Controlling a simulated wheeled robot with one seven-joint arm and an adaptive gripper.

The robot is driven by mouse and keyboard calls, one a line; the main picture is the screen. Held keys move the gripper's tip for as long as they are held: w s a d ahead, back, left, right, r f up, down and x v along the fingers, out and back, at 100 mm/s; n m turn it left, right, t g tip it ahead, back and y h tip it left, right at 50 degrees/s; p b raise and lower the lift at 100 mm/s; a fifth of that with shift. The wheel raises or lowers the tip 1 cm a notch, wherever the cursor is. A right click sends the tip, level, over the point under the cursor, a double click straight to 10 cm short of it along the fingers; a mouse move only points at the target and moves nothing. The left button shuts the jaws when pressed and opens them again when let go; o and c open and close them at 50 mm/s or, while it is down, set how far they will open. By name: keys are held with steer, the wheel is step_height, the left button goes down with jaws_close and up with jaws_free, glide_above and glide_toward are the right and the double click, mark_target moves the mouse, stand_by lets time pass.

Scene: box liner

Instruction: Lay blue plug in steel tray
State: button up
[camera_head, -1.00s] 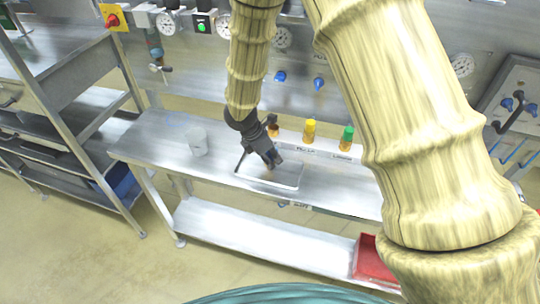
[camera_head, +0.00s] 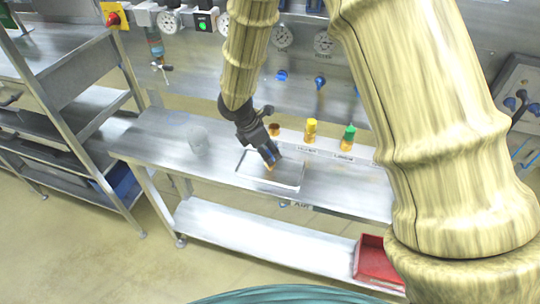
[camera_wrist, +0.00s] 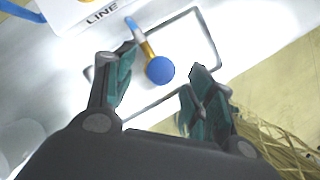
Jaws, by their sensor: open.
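The blue plug (camera_wrist: 160,70) shows in the wrist view as a round blue head with a brass stem and a pale blue tip pointing up-left. It lies across the tray's outline near its upper-left edge; whether its tip rests on the rim or beyond it I cannot tell. The steel tray (camera_head: 287,180) is a shallow rectangle on the bench, and its rim (camera_wrist: 212,42) also shows in the wrist view. My gripper (camera_head: 270,157) is over the tray. In the wrist view my gripper (camera_wrist: 157,80) is open, its fingers apart on either side of the blue head.
A yellow-capped plug (camera_head: 310,131) and a green-capped plug (camera_head: 348,138) stand on the labelled strip behind the tray. A pale, see-through cup (camera_head: 198,142) stands left on the bench. A red bin (camera_head: 378,262) sits on the lower shelf. Gauges and valves line the back panel.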

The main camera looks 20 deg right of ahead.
steer(key=b+v, duration=0.1)
steer(key=v, duration=0.7)
steer(key=shift+r, duration=0.2)
steer(key=shift+a, duration=0.1)
